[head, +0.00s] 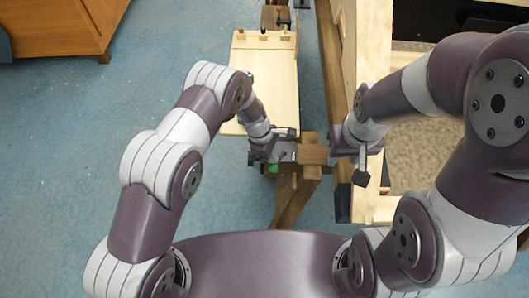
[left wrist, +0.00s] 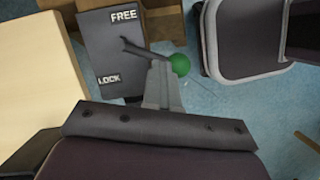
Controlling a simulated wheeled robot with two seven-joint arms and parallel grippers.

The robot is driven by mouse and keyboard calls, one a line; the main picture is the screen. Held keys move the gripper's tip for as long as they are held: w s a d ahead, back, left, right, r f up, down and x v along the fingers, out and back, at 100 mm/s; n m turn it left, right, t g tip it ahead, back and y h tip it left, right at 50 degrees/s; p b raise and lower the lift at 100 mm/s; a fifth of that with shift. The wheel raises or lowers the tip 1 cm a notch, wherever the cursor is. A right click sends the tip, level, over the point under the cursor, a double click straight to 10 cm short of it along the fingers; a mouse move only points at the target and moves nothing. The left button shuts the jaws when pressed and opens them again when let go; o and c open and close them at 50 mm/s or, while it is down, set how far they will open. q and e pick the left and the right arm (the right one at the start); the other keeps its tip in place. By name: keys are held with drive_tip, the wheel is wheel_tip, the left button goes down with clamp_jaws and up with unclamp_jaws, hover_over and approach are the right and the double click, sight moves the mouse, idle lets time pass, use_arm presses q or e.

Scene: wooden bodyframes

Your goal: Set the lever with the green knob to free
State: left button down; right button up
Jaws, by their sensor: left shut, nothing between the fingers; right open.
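The lever's green knob (left wrist: 180,65) shows in the left wrist view, right of a dark box (left wrist: 112,62) marked FREE at its top and LOCK at its bottom. A thin dark bar runs from near the knob toward the box; which label the lever points at I cannot tell. My left gripper (left wrist: 162,82) is shut and empty, its fingers close beside the knob and partly covering the lever. In the head view the knob (head: 273,169) is just below my left gripper (head: 268,150). My right gripper (head: 360,165) is open beside the wooden beam, to the right.
A pale wooden board (head: 268,70) stretches away behind my left gripper. A wooden frame post (head: 372,45) stands right of it, and dark wooden legs (head: 290,203) stand below the box. An orange-brown cabinet (head: 55,28) is far left. Blue floor (head: 60,130) is open at left.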

use_arm(q)
drive_tip(key=shift+s+d+f+n, duration=0.1)
drive_tip(key=shift+s+d+n, duration=0.15)
drive_tip(key=shift+n, duration=0.35)
drive_tip(key=shift+s+d+n, duration=0.15)
drive_tip(key=shift+s+n, duration=0.15)
drive_tip(key=shift+n, duration=0.3)
drive_tip(key=shift+s+d+t, duration=0.1)
drive_tip(key=shift+d+t, duration=0.05)
drive_tip(key=shift+t, duration=0.15)
drive_tip(key=shift+s+d+f, duration=0.1)
drive_tip(key=shift+s+d, duration=0.1)
drive_tip(key=shift+s, duration=0.05)
